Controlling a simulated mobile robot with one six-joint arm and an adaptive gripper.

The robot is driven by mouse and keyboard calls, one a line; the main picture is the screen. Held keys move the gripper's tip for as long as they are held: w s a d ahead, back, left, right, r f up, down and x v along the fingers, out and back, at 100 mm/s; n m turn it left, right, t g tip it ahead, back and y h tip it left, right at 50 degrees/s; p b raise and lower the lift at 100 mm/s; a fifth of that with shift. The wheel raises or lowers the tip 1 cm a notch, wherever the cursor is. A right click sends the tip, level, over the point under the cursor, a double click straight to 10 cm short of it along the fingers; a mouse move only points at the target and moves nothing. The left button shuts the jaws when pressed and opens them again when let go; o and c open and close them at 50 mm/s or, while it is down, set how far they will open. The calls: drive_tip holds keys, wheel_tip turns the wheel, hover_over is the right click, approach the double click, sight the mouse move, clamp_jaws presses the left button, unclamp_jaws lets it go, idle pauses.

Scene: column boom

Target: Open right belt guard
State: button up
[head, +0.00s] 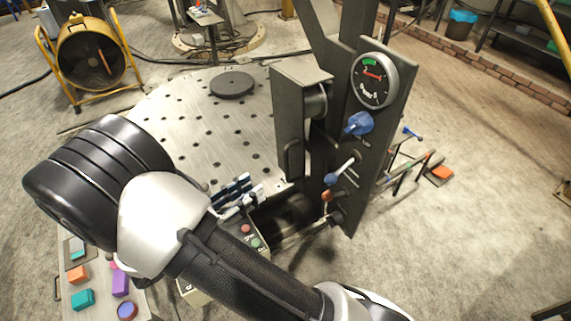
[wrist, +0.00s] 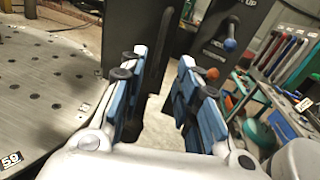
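A dark grey box-like guard (head: 298,105) stands on the left side of the machine's upright panel. A dark vertical handle (head: 292,160) is on its lower front. In the wrist view the guard (wrist: 122,32) is ahead, with its handle (wrist: 158,50) near the line between my fingers. The guard looks closed, though I cannot tell for sure. My gripper (head: 241,187) is low and left of the handle in the head view. In the wrist view my gripper (wrist: 164,60) has its blue-padded fingers apart with nothing between them. Contact with the handle does not show.
The upright panel (head: 375,150) carries a round gauge (head: 374,80), a blue knob (head: 358,123) and a blue-tipped lever (head: 340,172). A perforated round plate (head: 180,125) lies behind my arm. A button box (head: 247,236) sits close below my gripper.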

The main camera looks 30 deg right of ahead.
sight(287, 165)
drive_tip(key=b+x, duration=0.1)
drive_tip(key=x, duration=1.1)
drive_tip(key=shift+w+d+f+b, duration=0.1)
drive_tip(key=shift+d+b, duration=0.15)
drive_tip(key=shift+b, duration=0.1)
drive_tip(key=shift+c, duration=0.5)
clamp_jaws()
